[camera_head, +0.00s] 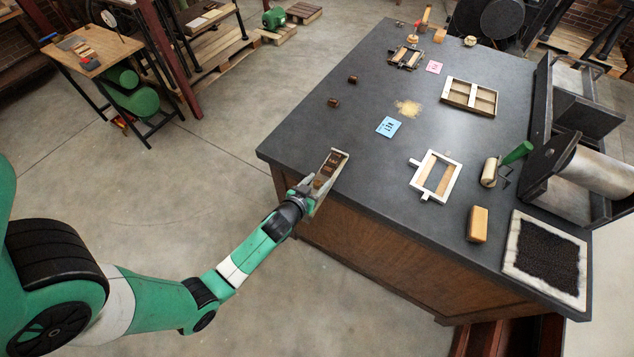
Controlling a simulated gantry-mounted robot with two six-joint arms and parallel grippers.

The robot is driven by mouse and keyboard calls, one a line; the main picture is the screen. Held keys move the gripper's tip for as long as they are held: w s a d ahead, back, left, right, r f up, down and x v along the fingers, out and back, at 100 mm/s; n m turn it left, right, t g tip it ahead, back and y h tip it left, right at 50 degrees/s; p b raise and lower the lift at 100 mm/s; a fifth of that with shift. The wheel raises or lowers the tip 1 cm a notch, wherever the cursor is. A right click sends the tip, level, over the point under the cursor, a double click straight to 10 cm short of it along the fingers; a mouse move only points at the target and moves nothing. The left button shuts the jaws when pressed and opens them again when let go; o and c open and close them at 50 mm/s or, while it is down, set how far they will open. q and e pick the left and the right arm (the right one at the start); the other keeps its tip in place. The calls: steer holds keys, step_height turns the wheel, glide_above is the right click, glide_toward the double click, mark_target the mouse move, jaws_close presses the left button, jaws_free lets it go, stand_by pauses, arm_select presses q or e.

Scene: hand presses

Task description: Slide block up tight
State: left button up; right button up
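A small, narrow tray (341,157) with a pale rim lies at the near left edge of the dark table, and brown blocks (326,170) sit inside it. My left gripper (309,190) is at the tray's near end, with its wrist just off the table edge. Its fingers are too small and overlapped by the tray to tell if they are open or shut. I cannot tell whether the blocks touch one another or the tray's end. Two loose small brown blocks (353,79) (334,102) lie farther back on the table. My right gripper is out of view.
The dark tabletop (300,135) holds a pale frame (421,189), a divided wooden tray (446,99), a blue card (388,127), a green-handled roller (490,172), a wooden block (477,224) and a black inked pad (545,262). A metal press (590,175) stands at right. The left-centre top is fairly clear.

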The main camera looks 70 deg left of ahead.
arm_select(q)
steer(key=p+v, duration=0.1)
steer(key=v, duration=1)
steer(key=shift+s+d, duration=0.2)
steer(key=shift+d, duration=0.05)
